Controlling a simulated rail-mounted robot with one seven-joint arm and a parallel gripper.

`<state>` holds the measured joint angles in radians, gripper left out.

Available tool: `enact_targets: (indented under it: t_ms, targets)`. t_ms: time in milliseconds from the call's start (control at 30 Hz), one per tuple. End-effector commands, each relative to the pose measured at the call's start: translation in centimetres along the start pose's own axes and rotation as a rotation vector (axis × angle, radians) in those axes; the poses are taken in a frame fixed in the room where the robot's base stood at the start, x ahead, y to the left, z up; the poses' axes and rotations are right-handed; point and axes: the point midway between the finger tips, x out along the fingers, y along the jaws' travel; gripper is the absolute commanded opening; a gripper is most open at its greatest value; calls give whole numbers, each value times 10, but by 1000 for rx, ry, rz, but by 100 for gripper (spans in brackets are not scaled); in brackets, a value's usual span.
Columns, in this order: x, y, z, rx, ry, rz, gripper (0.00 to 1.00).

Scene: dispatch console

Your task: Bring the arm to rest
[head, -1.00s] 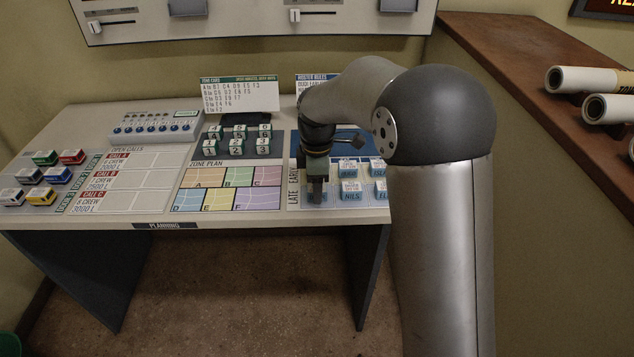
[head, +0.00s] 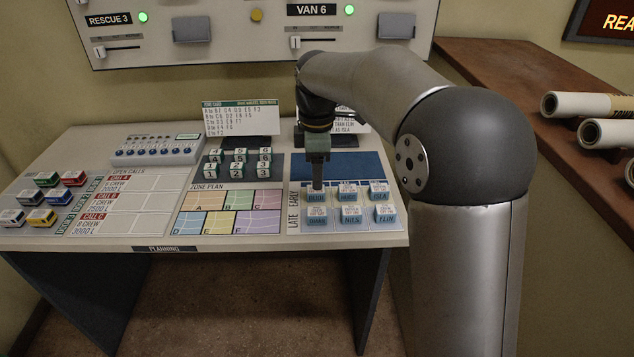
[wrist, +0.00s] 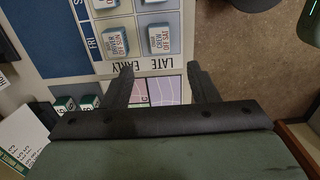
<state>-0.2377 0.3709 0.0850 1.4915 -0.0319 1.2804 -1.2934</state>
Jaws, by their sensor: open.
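My gripper (head: 317,187) hangs pointing down over the upper left part of the early/late roster board (head: 348,228) in the head view. In the wrist view my gripper (wrist: 165,75) has its two fingers spread apart with nothing between them. Blue and white name blocks stand in two rows on the board, among them the Elin block (head: 386,215) and the Nils block (head: 350,215). A name block (wrist: 158,40) lies just beyond the fingertips in the wrist view. Whether the fingers touch the block below cannot be told from the head view.
A wall panel (head: 250,40) hangs behind. Rolled papers (head: 585,104) lie on the right ledge.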

Motion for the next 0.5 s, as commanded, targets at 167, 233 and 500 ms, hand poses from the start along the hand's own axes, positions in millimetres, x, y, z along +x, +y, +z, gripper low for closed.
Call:
enact_targets:
  t_ms: [167,233,500]
  targets:
    - [-7,0,0,0,0,0,54]
    - [-7,0,0,0,0,0,54]
    - [-7,0,0,0,0,0,54]
